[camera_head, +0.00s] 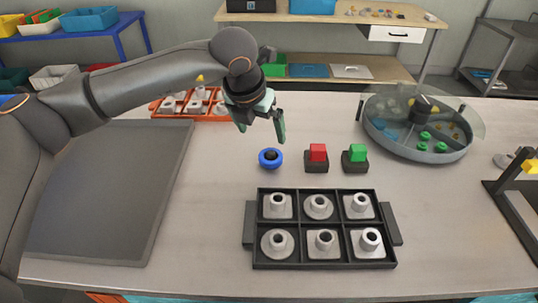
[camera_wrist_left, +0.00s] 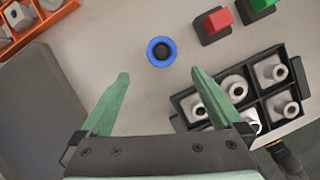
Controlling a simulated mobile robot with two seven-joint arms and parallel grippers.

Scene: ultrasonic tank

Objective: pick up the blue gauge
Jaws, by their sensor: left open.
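The blue gauge (camera_head: 270,158) is a small blue ring with a dark round centre, lying on the grey table. It also shows in the left wrist view (camera_wrist_left: 161,52), ahead of and between the two fingers. My left gripper (camera_head: 262,133) is open and empty, with green fingers, above the table just behind the gauge in the head view. The fingertips show apart in the left wrist view (camera_wrist_left: 160,76), and nothing is between them. My right gripper is not in view.
A black tray (camera_head: 249,225) of several metal parts stands in front. A red block (camera_head: 318,152) and a green block (camera_head: 357,153) on dark bases stand right of the gauge. A round tank (camera_head: 415,150), an orange tray (camera_head: 157,106) and a dark mat (camera_head: 105,190) lie around.

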